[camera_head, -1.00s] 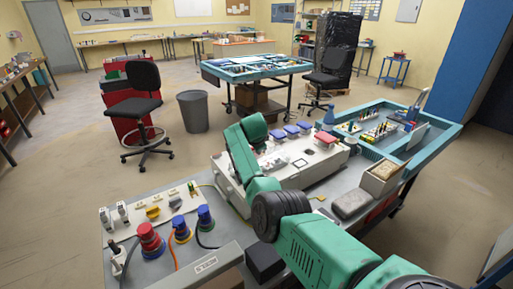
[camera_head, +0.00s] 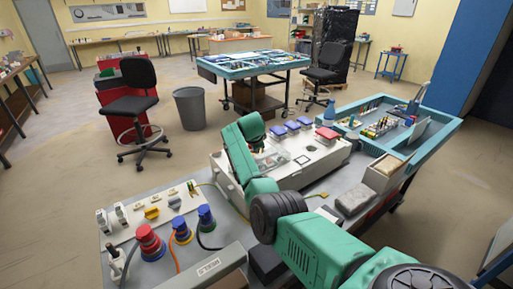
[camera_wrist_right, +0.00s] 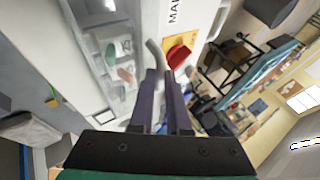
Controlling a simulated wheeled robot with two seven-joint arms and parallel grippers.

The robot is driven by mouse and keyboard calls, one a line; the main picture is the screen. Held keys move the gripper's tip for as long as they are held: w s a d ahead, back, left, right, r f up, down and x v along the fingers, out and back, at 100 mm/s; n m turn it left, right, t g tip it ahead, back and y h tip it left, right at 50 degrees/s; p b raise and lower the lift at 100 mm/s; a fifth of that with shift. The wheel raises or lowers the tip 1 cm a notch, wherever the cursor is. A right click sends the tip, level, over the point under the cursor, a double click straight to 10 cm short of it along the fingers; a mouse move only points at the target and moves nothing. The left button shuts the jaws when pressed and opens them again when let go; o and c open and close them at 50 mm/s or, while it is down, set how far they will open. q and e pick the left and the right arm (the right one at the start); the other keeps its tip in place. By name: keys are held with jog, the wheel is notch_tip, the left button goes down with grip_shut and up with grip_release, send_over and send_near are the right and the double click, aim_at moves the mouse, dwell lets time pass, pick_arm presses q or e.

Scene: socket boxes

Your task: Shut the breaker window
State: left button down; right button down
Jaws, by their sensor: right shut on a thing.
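The breaker window (camera_wrist_right: 112,55) is a clear panel on the pale socket box, with small parts showing through it, at upper left in the right wrist view. A curved grey handle (camera_wrist_right: 154,47) stands at its right edge. My right gripper (camera_wrist_right: 164,76) has its dark fingers close together at the lower end of this handle, shut on it. In the head view my green right arm covers part of the box (camera_head: 318,163) and hides the fingertips. How far the window stands open is hard to tell. My left gripper is in neither current view.
A red switch (camera_wrist_right: 178,55) sits just right of the handle, beside printed lettering. Blue covers (camera_head: 291,126) and a red cover (camera_head: 327,132) line the box's back edge. A second panel (camera_head: 134,225) with red and blue plugs stands at front left.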

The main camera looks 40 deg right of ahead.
jog(key=shift+w+r+t, duration=0.3)
jog(key=shift+w+r, duration=0.05)
jog(key=shift+r, duration=0.3)
jog(key=c, duration=0.9)
grip_release()
jog(key=shift+w+f, duration=0.6)
jog(key=shift+f, duration=0.1)
jog(key=shift+s, duration=0.1)
